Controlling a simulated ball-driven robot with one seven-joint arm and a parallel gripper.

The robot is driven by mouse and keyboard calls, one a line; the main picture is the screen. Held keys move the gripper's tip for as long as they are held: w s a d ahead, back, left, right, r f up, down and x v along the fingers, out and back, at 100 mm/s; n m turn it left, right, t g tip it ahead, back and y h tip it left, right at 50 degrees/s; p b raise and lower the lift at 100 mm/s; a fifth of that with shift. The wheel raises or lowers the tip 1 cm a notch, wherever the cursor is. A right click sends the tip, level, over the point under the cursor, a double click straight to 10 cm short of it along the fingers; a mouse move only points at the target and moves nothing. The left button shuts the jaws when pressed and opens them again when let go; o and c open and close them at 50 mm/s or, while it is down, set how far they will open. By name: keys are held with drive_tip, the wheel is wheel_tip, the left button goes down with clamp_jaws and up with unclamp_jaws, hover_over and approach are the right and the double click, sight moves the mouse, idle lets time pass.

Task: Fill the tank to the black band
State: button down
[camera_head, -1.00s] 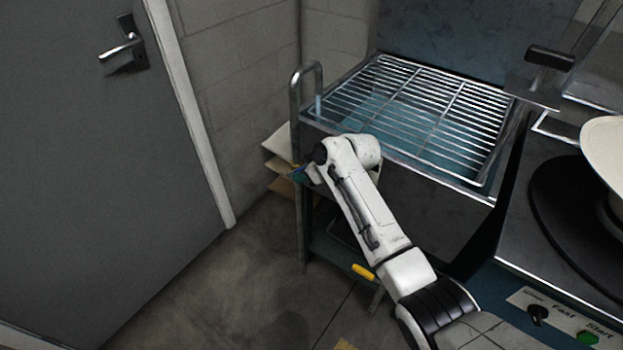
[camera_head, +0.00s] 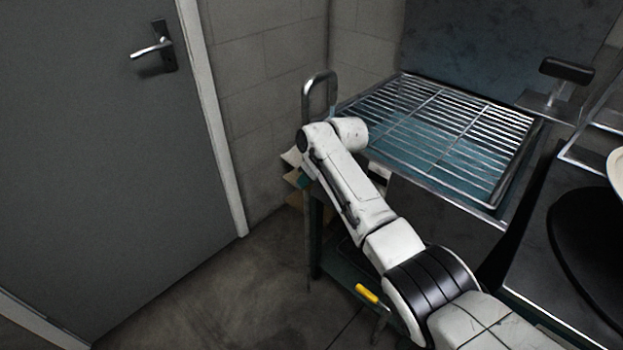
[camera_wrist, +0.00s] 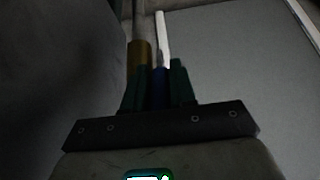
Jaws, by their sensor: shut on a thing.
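The tank appears to be the steel basin (camera_head: 450,200) under a wire rack (camera_head: 440,135) in the head view. Its inside looks blue-green through the bars. I see no black band and cannot read a water level. A bent metal spout (camera_head: 319,79) stands at its left corner. In the wrist view my gripper (camera_wrist: 157,82) has dark green fingers shut on a narrow blue piece (camera_wrist: 160,88), which looks like a handle. A brass fitting (camera_wrist: 139,55) on a pipe is just left of it. In the head view my arm mostly hides the gripper.
A grey door (camera_head: 100,170) with a lever handle is at the left. A press with a dark round plate (camera_head: 590,245) stands at the right, and part of a pale hat (camera_head: 616,170) shows. A yellow handle (camera_head: 366,294) lies on a low shelf. The floor at lower left is clear.

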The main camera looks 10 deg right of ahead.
drive_tip(key=c, duration=1)
unclamp_jaws()
drive_tip(key=shift+d, duration=0.2)
